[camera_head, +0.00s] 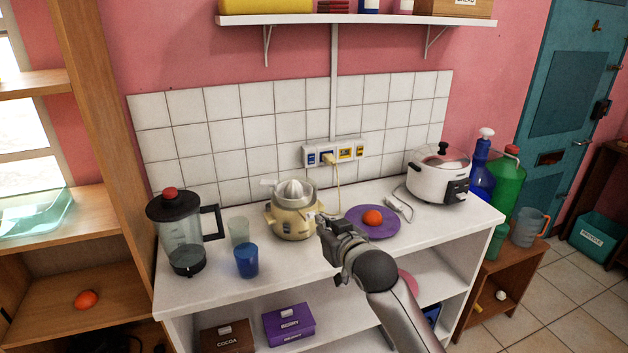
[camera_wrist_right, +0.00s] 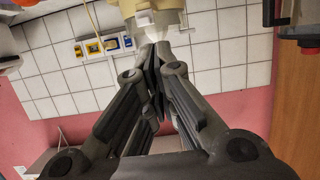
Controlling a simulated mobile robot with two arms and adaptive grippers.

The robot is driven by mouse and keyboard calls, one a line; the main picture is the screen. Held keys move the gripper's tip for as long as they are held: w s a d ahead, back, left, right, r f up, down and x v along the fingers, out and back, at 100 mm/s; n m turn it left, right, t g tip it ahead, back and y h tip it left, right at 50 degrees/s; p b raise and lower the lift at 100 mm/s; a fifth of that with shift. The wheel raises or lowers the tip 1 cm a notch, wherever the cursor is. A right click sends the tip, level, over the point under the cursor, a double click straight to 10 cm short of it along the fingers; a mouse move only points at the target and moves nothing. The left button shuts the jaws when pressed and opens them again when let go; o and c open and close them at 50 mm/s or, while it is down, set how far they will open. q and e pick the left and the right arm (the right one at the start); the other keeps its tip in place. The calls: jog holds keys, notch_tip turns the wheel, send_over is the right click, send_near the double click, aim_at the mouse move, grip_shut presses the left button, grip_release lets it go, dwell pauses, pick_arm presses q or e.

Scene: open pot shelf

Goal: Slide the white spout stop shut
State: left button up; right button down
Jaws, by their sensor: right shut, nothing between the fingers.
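The cream citrus juicer (camera_head: 290,222) with a ribbed grey cone on top stands on the white counter. In the right wrist view the juicer (camera_wrist_right: 118,12) is at the top edge, cut off. A small pale piece there, which looks like the white spout stop (camera_wrist_right: 145,18), sits on its side just beyond my fingertips. My right gripper (camera_head: 326,228) is shut and empty, at the juicer's right front. Its fingers also show in the right wrist view (camera_wrist_right: 157,55), pressed together near the pale piece. I cannot tell whether they touch it. My left gripper is out of view.
A blue cup (camera_head: 247,260), a clear cup (camera_head: 238,231) and a blender (camera_head: 182,238) stand left of the juicer. A purple plate (camera_head: 383,229) with an orange fruit (camera_head: 372,217) lies to the right, before a rice cooker (camera_head: 437,180). A cord (camera_head: 337,184) runs to the wall sockets.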

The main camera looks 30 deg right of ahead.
notch_tip(320, 180, up, 4)
jog(key=d+p, duration=0.1)
jog(key=d, duration=0.1)
jog(key=p, duration=0.2)
send_over(312, 217)
jog(key=s, duration=0.2)
jog(key=f, duration=0.2)
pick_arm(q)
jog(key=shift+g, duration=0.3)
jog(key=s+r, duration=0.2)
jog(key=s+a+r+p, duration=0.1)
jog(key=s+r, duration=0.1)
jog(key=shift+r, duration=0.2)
pick_arm(e)
jog(key=f, duration=0.4)
jog(key=shift+w+a, duration=0.1)
jog(key=shift+w, duration=0.2)
